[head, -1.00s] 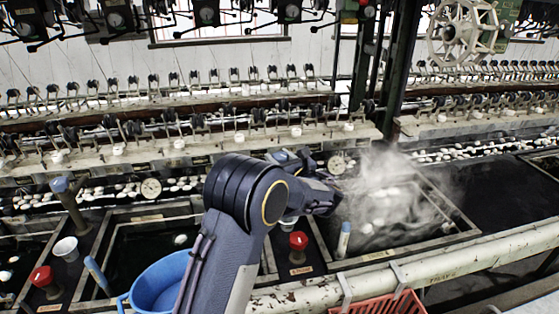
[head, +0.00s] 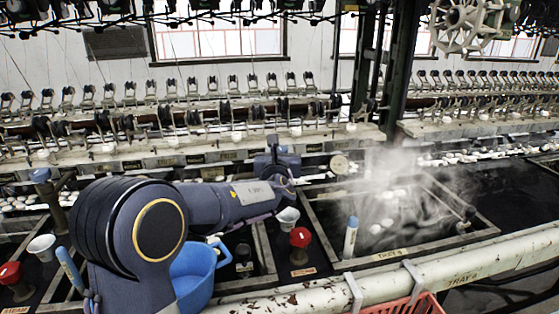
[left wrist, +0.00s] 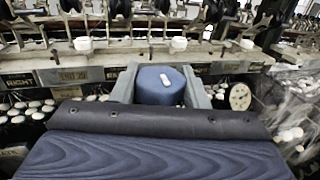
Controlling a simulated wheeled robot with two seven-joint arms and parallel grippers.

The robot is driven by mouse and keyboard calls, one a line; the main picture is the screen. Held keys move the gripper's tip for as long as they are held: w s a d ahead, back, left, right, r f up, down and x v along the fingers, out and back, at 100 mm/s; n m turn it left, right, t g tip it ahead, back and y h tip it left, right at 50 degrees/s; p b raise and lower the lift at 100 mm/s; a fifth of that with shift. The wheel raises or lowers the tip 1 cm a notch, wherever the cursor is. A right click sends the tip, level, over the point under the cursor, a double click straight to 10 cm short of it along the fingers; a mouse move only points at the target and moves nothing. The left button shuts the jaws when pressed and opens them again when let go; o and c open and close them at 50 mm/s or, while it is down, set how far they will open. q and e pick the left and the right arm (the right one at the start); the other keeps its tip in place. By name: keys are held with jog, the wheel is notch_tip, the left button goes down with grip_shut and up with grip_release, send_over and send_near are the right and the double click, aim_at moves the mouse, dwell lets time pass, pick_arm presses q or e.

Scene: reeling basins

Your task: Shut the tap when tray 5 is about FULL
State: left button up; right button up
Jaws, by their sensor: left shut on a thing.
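My left gripper (head: 280,168) is at the back edge of the basins, left of the steaming tray. In the left wrist view its grey fingers (left wrist: 160,84) are shut on a blue tap knob (left wrist: 157,88) with a white mark, one finger on each side. In the head view the arm and gripper largely hide this tap. The steaming tray (head: 400,256) has a label on its front rim that I cannot read surely. It holds dark liquid with pale cocoons; steam blurs the level against the rim. My right gripper is not in view.
A round gauge (head: 339,164) is right of the gripper. A pale pipe (head: 330,292) runs along the front.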

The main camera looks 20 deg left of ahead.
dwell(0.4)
pick_arm(q)
jog(key=o, duration=1)
jog(key=shift+c, duration=0.2)
jog(key=shift+s, duration=0.1)
jog(key=v, duration=0.7)
jog(key=shift+s, duration=0.3)
